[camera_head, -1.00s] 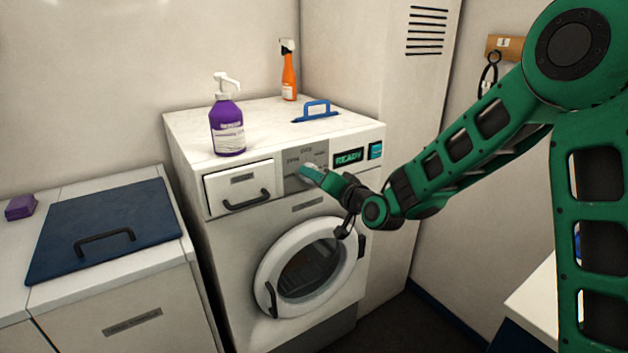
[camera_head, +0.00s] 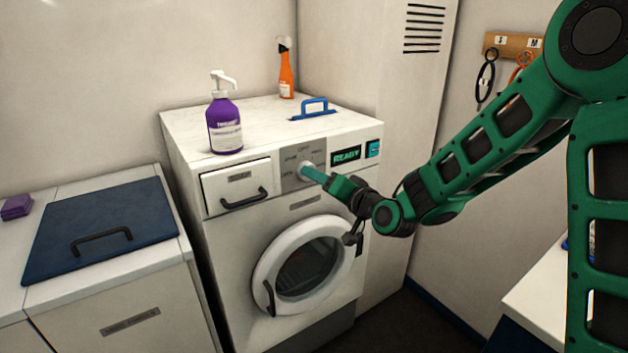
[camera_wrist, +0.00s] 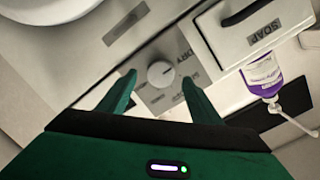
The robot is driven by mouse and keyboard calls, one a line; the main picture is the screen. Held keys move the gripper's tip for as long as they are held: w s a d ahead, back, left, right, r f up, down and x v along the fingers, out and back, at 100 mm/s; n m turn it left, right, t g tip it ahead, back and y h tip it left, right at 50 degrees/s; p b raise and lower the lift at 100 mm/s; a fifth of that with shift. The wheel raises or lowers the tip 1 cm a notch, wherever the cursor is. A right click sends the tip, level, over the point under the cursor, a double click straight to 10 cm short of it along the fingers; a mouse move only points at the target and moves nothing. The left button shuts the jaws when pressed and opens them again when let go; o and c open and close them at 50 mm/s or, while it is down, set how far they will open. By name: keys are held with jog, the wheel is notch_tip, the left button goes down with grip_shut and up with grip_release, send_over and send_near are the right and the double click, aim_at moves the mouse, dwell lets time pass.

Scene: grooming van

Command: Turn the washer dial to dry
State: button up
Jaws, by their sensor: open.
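The white washer (camera_head: 235,262) has a grey dial panel (camera_head: 290,182) on its upper front, between the soap drawer and the READY display. The round white dial (camera_wrist: 160,73) sits on this panel in the wrist view, with a DRY label (camera_wrist: 184,51) beside it. I cannot read clearly where its mark points. My gripper (camera_wrist: 159,77) is open, with one green finger on each side of the dial and small gaps visible. In the head view my gripper (camera_head: 312,172) is at the panel and hides most of the dial.
The soap drawer (camera_head: 238,187) is shut left of the dial. The READY display (camera_head: 346,155) and a teal button (camera_head: 373,149) are on its right. The round door (camera_head: 264,265) is shut below.

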jog(key=f+v, duration=0.1)
jog(key=v, duration=0.6)
jog(key=shift+r, duration=0.35)
jog(key=s+d+f+g+h, duration=0.2)
jog(key=s+d+h, duration=0.15)
jog(key=d, duration=0.45)
jog(key=s+d+f+g+h, duration=0.25)
jog(key=s+d, duration=0.25)
jog(key=d, duration=0.4)
jog(key=s+d+f+g+h, duration=0.2)
jog(key=s+d+g, duration=0.15)
jog(key=d, duration=0.45)
jog(key=s+d+m+g, duration=0.2)
jog(key=s+d, duration=0.3)
jog(key=s, duration=0.7)
jog(key=s+d+r+m+g+h, duration=0.1)
jog(key=s+d, duration=0.5)
jog(key=s, duration=0.7)
jog(key=m+g, duration=0.1)
jog(key=g, duration=0.1)
jog(key=shift+r+g, duration=0.15)
jog(key=shift+g, duration=0.25)
jog(key=shift+s+d, duration=0.1)
jog(key=shift+s, duration=0.05)
